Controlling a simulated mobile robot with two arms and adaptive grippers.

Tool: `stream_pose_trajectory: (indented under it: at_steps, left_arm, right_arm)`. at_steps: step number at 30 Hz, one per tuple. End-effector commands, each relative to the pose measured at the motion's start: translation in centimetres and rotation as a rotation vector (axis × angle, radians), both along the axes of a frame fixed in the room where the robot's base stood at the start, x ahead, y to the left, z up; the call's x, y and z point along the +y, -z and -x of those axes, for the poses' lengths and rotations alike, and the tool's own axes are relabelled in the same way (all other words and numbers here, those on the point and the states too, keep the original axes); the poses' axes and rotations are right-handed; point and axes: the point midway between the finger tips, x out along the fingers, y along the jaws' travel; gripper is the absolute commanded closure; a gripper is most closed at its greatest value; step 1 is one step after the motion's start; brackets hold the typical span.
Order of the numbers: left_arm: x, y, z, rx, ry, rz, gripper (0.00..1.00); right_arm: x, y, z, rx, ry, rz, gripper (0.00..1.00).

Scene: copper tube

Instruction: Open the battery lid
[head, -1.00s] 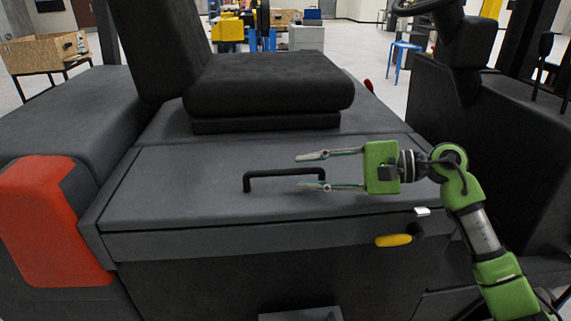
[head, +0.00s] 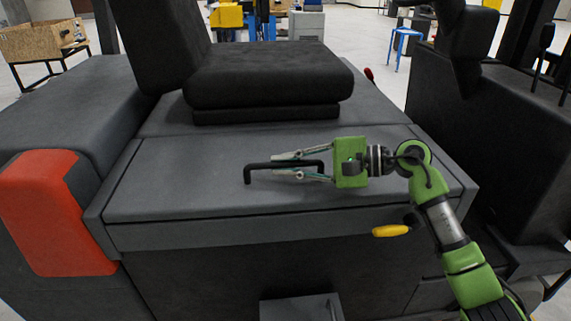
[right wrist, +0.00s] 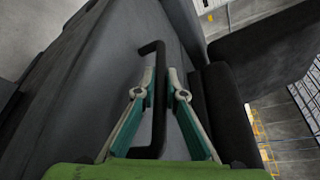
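The battery lid (head: 200,195) is the wide dark grey panel in front of the seat, and it looks closed. A black bar handle (head: 247,178) stands on top of it. My right gripper (head: 273,165) reaches in from the right with its fingers at the handle. In the right wrist view, the handle (right wrist: 155,60) runs between the two fingertips (right wrist: 161,76), which have closed in around it. Any small gap at the right-hand fingertip is hard to judge. My left gripper is in neither view.
The black seat (head: 270,85) stands just behind the lid. A red-orange corner piece (head: 50,215) is at the left. A yellow lever (head: 391,231) sticks out below the lid's front right edge. A black console (head: 480,130) rises at the right.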

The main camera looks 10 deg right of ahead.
Motion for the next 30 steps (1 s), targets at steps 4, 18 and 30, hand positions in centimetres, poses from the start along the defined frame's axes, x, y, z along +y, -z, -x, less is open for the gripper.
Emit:
stream_pose_trajectory:
  at_steps: [4, 18, 30]
  left_arm:
    - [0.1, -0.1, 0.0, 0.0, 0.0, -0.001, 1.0]
    - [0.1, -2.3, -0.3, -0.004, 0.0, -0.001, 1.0]
    - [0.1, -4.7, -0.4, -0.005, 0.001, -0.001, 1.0]
  right_arm:
    - [0.0, -0.4, -0.1, 0.012, 0.0, 0.002, 1.0]
    - [-0.1, -7.2, -2.5, 0.276, 0.003, -0.002, 1.0]
    - [0.0, -11.4, -5.5, 0.512, 0.001, -0.005, 1.0]
